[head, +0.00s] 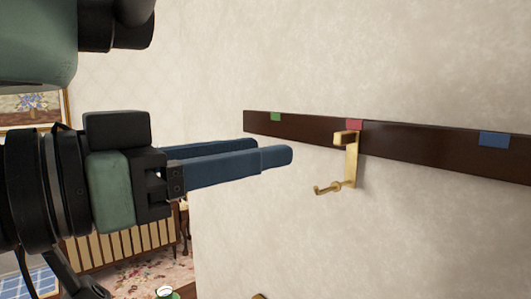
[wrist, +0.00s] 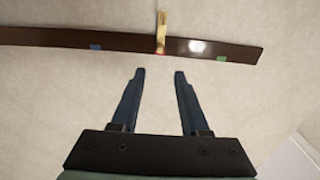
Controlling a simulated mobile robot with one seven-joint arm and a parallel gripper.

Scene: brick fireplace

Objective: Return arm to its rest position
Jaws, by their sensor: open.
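My gripper (head: 270,150) reaches in from the left in the head view, its two blue fingers pointing right toward the wall. In the wrist view my gripper (wrist: 158,73) shows its fingers spread apart with nothing between them. A brass hook (head: 352,165) hangs on a dark wooden rail (head: 420,146) at the red mark, to the right of the fingertips and apart from them. In the wrist view the hook (wrist: 162,30) and the rail (wrist: 120,41) lie beyond the fingertips.
The rail carries a green mark (head: 275,116), a red mark (head: 355,124) and a blue mark (head: 494,139). The pale wall (head: 300,220) is close to the fingers. A slatted piece (head: 120,245), a floral rug (head: 150,275) and a framed picture (head: 32,105) are at the left.

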